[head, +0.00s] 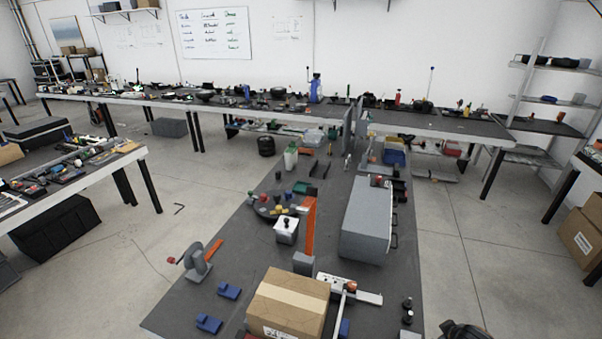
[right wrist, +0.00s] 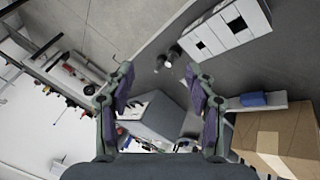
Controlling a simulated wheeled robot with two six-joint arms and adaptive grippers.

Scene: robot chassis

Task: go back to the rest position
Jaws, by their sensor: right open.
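My right gripper (right wrist: 160,88) shows in the right wrist view with its two fingers spread wide and nothing between them. It is above the dark grey workbench (head: 225,260), near its right edge. Beyond the fingers the right wrist view shows two small dark knobs, a white panel with square openings (right wrist: 228,30) and a grey box (right wrist: 152,118). A dark shape at the bottom right of the head view is cut off, and I cannot tell if it is my right arm. My left gripper is in neither view.
On the workbench stand a cardboard box (head: 288,304), a large grey case (head: 366,220), a grey clamp-like tool (head: 197,262) and blue blocks (head: 228,291). Another cluttered bench (head: 75,180) stands at left. Open floor (head: 460,230) lies right of the workbench.

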